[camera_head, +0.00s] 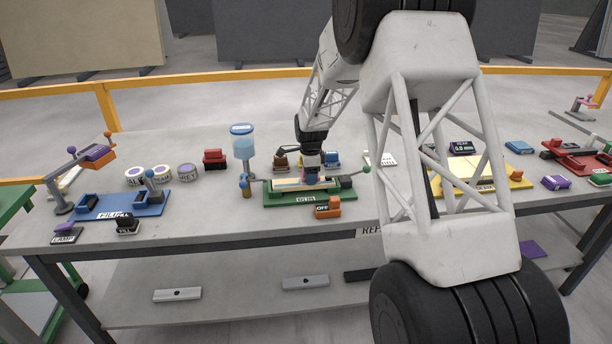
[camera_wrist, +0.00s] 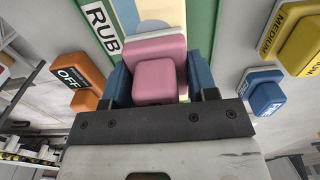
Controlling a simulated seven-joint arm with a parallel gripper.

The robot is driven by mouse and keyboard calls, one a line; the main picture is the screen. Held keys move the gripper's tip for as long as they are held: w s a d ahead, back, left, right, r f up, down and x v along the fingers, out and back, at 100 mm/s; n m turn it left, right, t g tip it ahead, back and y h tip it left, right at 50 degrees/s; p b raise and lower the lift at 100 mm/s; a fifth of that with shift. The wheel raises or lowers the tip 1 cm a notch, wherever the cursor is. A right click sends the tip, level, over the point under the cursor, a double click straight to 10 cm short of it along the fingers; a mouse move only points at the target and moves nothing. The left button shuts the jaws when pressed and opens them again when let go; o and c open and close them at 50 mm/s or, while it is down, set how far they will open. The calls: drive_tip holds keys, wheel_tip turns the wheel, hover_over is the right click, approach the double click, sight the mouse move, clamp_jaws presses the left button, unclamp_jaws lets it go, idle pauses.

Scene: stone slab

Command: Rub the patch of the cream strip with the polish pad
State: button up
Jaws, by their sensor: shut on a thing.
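My gripper (camera_head: 311,178) is over the green station (camera_head: 270,199) in the middle of the bench. In the wrist view its blue fingers (camera_wrist: 158,84) are shut on a pink polish pad (camera_wrist: 155,82). The cream strip (camera_head: 288,184) lies along the station. In the wrist view part of the cream strip (camera_wrist: 126,14) shows just beyond the pad, with a grey-blue patch (camera_wrist: 153,25) at the pad's edge. The pad hides the rest of it. I cannot tell whether the pad touches the strip.
An orange OFF switch (camera_head: 327,207) stands at the station's front. A dispenser with blue liquid (camera_head: 243,146) is to its left. A blue station (camera_head: 120,206) and labelled rolls (camera_head: 161,173) stand further left; a yellow station (camera_head: 500,181) is right.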

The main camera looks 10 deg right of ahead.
sight(294, 182)
drive_tip(key=shift+d, duration=0.7)
drive_tip(key=shift+a, duration=0.2)
drive_tip(key=shift+a+f, duration=0.1)
drive_tip(key=shift+a, duration=1.55)
drive_tip(key=shift+a, duration=0.1)
drive_tip(key=shift+a, duration=1.7)
drive_tip(key=shift+d, duration=1.8)
